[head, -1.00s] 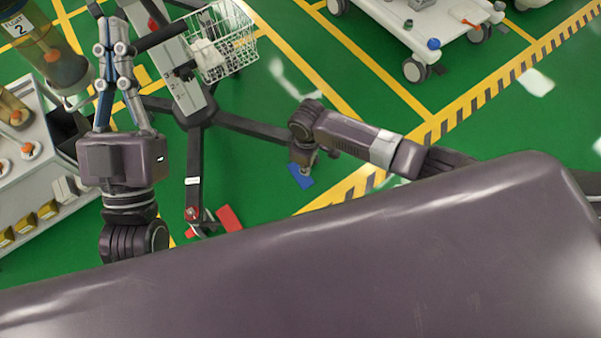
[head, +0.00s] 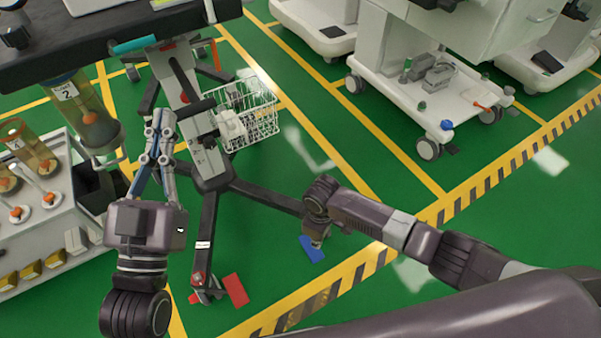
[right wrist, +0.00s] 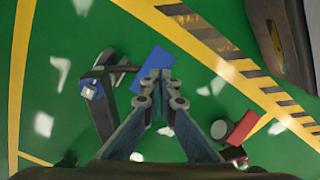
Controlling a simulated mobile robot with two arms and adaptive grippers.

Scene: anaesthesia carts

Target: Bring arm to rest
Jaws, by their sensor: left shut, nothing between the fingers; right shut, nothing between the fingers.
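My left gripper (head: 160,118) is at the left in the head view, with its slim jointed fingers together and nothing between them. It is over the floor beside the grey stand (head: 203,150) and close to a clear cylinder. My right arm comes in from the right in the head view and bends down at its dark joint, where the gripper's fingers cannot be made out. In the right wrist view my right gripper (right wrist: 160,76) is shut and empty. Its tips appear in front of a blue floor patch (right wrist: 152,66).
A white wire basket (head: 248,115) hangs on the stand, whose dark legs spread over the green floor. A grey cart (head: 50,215) with cylinders is at the left. White wheeled carts (head: 400,70) stand at the top right. A red patch (head: 236,290) lies on the floor.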

